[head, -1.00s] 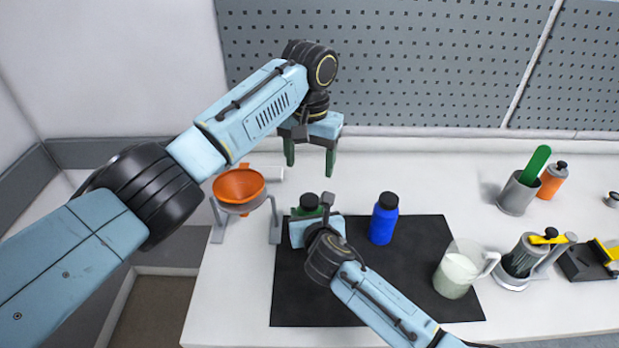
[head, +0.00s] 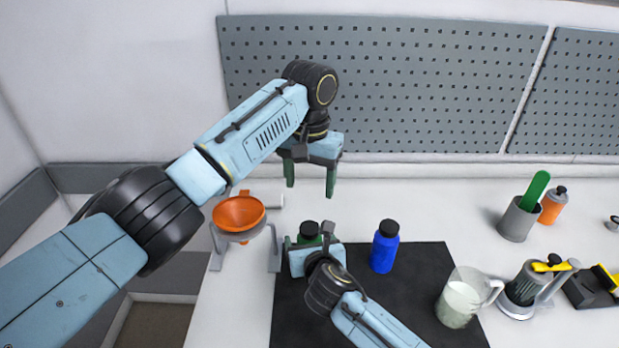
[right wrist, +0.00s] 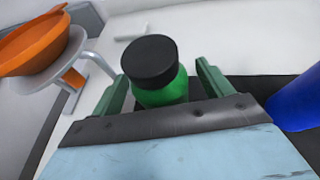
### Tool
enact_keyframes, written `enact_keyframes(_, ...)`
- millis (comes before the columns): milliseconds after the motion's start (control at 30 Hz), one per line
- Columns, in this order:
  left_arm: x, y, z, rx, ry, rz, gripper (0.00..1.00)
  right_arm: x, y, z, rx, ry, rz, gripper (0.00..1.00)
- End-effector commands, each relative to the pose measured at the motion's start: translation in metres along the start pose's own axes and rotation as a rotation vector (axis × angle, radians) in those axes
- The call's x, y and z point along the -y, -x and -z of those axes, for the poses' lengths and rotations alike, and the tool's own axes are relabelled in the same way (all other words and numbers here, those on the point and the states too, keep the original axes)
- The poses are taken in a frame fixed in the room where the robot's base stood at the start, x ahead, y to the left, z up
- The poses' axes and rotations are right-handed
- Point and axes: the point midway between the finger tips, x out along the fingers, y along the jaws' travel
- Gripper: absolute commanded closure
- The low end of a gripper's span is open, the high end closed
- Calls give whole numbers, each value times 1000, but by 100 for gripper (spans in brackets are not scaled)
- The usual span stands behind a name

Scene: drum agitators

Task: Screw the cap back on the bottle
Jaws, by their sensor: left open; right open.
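A green bottle (right wrist: 163,92) with a black cap (right wrist: 149,62) on its top stands at the left of the black mat. In the head view the green bottle (head: 308,231) is partly hidden behind my right gripper (head: 309,243). My right gripper is open, with one finger on each side of the bottle; I cannot tell whether they touch it. A blue bottle (head: 384,252) with a black cap (head: 389,228) stands upright to the right, also at the edge of the right wrist view. My left gripper (head: 311,190) is open and empty, fingers down, above the green bottle in the picture.
An orange funnel (head: 239,213) sits in a grey stand (head: 274,256) left of the black mat (head: 408,322). A jug of pale liquid (head: 457,302) stands on the mat's right. A grey cup (head: 517,222), an orange bottle (head: 553,206) and tools are farther right.

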Motion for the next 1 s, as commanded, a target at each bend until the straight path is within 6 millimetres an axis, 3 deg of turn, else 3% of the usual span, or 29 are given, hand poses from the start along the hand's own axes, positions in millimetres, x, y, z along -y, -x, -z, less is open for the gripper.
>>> enact_keyframes(233,0,6,0,0,0,0,34,0,24,0,0,1,-1,21)
enact_keyframes(700,0,18,0,0,0,0,34,0,110,0,-2,0,-2,21)
enact_keyframes(1000,0,19,0,0,0,0,34,0,133,0,0,0,0,21)
